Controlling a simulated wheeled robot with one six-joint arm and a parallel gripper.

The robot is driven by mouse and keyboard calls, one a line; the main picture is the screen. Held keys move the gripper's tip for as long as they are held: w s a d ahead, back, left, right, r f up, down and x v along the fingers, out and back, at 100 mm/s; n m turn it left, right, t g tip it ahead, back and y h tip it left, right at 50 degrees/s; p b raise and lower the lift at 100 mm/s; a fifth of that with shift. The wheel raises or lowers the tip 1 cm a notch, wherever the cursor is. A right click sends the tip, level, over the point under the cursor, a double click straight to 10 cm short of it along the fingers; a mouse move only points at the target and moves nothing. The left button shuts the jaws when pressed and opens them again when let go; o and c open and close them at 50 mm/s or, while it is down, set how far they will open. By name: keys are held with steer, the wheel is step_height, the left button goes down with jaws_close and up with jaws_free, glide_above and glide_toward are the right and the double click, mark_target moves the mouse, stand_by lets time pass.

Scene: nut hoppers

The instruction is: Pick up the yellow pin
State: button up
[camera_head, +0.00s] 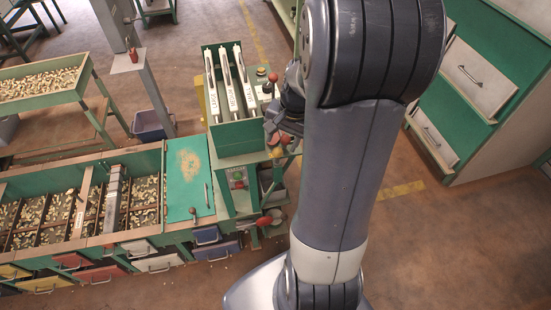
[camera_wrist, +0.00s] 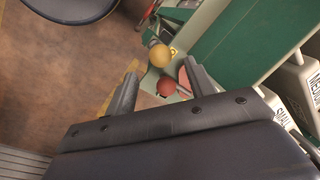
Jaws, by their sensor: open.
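In the wrist view, a yellow ball-shaped knob (camera_wrist: 159,55), which looks like the head of the yellow pin, sits at a green stand beyond my fingertips. A small yellow ring or tab (camera_wrist: 173,51) shows beside it. A red ball knob (camera_wrist: 167,87) sits nearer, between my fingers. My gripper (camera_wrist: 160,72) is open, one finger on each side of the red knob, with nothing visibly held. In the head view, my gripper (camera_head: 279,128) is beside the green stand, partly hidden by my arm. A yellow knob (camera_head: 277,152) shows just below it. Any pin shaft is hidden.
The stand carries a green box (camera_head: 236,136) with white labelled slats (camera_head: 231,84) and a red knob (camera_head: 272,77) on top. Left are hopper bins (camera_head: 84,208) of nuts and a green lid (camera_head: 190,180). A green cabinet (camera_head: 470,110) stands right. Floor between is clear.

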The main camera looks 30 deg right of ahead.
mark_target(278, 150)
steer(key=shift+w+a+f, duration=0.1)
steer(key=shift+a+f, duration=0.25)
steer(key=shift+f, duration=0.25)
steer(key=shift+w+a+f, duration=0.15)
steer(key=shift+f, duration=1)
steer(key=shift+w+a+f, duration=0.1)
steer(key=shift+a+f, duration=0.05)
steer(key=shift+f, duration=1)
steer(key=shift+c, duration=0.2)
steer(key=c, duration=1)
